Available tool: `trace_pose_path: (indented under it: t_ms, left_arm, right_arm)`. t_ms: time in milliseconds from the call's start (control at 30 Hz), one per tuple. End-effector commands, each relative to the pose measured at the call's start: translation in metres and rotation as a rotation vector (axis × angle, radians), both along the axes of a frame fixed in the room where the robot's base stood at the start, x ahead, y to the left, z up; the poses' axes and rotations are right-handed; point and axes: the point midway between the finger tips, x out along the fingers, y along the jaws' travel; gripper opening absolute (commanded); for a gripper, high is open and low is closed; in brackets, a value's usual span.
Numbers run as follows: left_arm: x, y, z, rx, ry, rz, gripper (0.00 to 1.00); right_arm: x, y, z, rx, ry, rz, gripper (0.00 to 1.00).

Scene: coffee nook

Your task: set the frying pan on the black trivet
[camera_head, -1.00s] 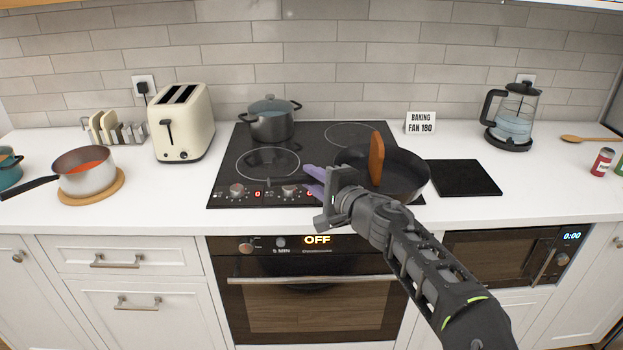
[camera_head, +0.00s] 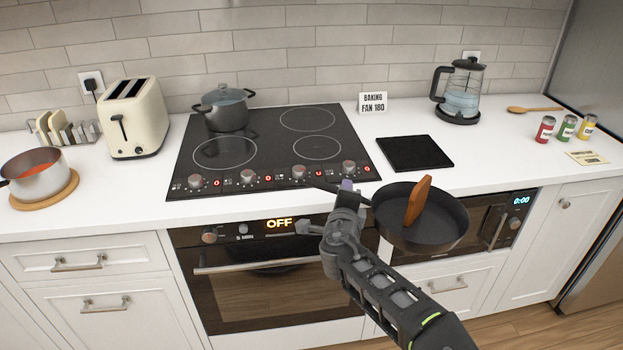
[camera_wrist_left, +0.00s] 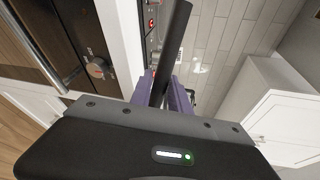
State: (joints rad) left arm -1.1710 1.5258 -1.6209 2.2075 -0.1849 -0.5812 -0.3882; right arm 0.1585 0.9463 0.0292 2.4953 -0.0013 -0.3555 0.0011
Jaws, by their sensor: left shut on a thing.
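The black frying pan (camera_head: 445,228) is held in the air at the counter's front edge, in front of the black trivet (camera_head: 414,153) and a little to its right. A brown wooden piece (camera_head: 418,200) stands tilted in the pan. My left gripper (camera_head: 346,186), with purple fingertips, is shut on the pan's dark handle; the left wrist view shows the handle (camera_wrist_left: 175,45) between the fingers (camera_wrist_left: 163,92). The trivet lies flat and bare on the counter, right of the hob. My right gripper is not in view.
The black hob (camera_head: 265,150) carries a lidded grey pot (camera_head: 226,110) at its back left. A sign (camera_head: 373,103) and a glass kettle (camera_head: 460,92) stand behind the trivet. Small cans (camera_head: 566,127) stand at far right.

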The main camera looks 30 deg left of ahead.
Motion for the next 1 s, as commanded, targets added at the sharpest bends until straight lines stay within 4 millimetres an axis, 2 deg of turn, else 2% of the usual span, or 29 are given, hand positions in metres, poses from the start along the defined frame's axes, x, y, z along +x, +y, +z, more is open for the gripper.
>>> trace_pose_path:
  t_ms: [100,200,300,400,600,1000]
  left_arm:
    - [0.003,-0.037,-0.011,-0.002,-0.018,-0.158,0.0]
    - [0.0,-0.065,-0.021,0.001,-0.028,-0.268,0.0]
    - [-0.007,-0.086,-0.031,0.001,-0.033,-0.349,0.0]
    - [-0.014,-0.099,-0.043,0.002,-0.035,-0.396,0.0]
    - [-0.023,-0.106,-0.06,0.003,-0.036,-0.421,0.0]
    - [-0.023,-0.106,-0.062,0.001,-0.038,-0.419,0.0]
  right_arm:
    - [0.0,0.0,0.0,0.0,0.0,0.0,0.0]
    - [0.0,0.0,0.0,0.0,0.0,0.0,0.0]
    - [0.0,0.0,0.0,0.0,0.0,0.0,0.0]
    - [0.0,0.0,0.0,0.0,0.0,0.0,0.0]
    - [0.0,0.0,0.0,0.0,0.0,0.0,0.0]
    - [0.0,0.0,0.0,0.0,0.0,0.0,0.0]
